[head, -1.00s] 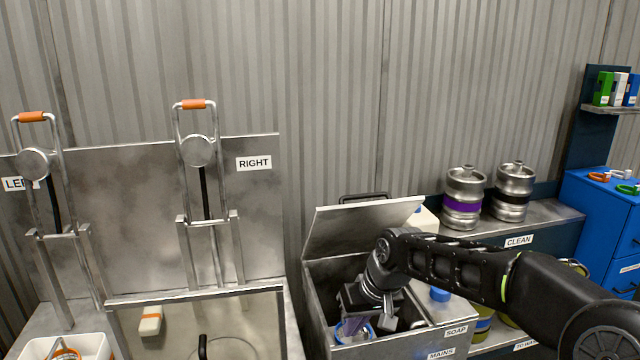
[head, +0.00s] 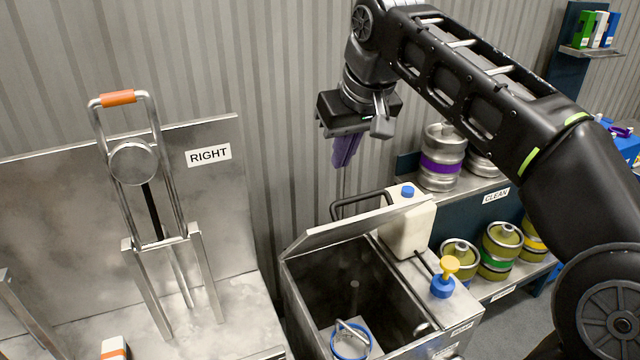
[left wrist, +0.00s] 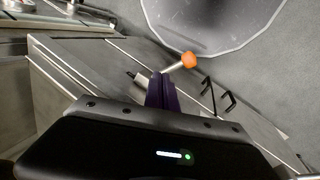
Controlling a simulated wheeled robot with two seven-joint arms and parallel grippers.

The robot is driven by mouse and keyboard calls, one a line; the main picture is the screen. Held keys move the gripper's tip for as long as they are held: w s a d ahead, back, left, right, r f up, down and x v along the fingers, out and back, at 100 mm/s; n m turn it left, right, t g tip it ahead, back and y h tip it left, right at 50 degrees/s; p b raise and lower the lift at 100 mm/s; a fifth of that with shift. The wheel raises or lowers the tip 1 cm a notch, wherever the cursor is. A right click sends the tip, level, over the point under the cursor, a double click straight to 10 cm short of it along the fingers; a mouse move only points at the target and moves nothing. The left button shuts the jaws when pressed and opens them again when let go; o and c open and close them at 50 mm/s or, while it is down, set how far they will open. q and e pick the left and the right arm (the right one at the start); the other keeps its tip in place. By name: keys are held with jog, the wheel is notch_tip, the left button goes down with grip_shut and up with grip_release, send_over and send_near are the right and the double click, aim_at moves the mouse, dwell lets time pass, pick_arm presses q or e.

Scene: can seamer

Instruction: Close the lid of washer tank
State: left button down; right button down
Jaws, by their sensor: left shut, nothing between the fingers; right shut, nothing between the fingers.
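The metal washer tank (head: 440,345) stands at lower middle in the head view, its top open. Its lid (head: 345,226) is raised along the back edge, showing as a narrow sloping strip, with a black handle (head: 362,198) behind it. Inside the tank lies a metal part with a blue ring (head: 350,343). My right gripper (head: 345,152) is above and behind the lid, pointing down, its purple fingers shut and empty, apart from lid and handle. My left gripper is outside the head view; its shut, empty purple fingers (left wrist: 163,93) show in the left wrist view.
A white jug (head: 407,232) with a blue cap and a yellow-topped pump bottle (head: 444,278) stand right of the opening. Kegs (head: 441,160) fill the shelves beyond. An orange-tipped lever (left wrist: 188,60) is near my left fingers.

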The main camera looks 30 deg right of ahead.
pick_arm(q)
jog(key=shift+s, duration=0.15)
pick_arm(e)
jog(key=shift+s, duration=0.2)
pick_arm(q)
jog(key=shift+f+b, duration=0.45)
jog(key=shift+b, duration=0.05)
pick_arm(e)
send_near(339, 205)
jog(key=shift+w+a+f, duration=1.1)
jog(key=shift+a+f, duration=0.05)
pick_arm(q)
jog(key=shift+r, duration=0.2)
pick_arm(e)
jog(key=s+f, duration=0.2)
jog(key=s, duration=0.1)
jog(key=shift+a+f, duration=0.15)
jog(key=shift+a, duration=0.05)
jog(key=shift+f, duration=0.2)
pick_arm(q)
jog(key=shift+f, duration=0.15)
pick_arm(e)
jog(key=shift+f, duration=0.1)
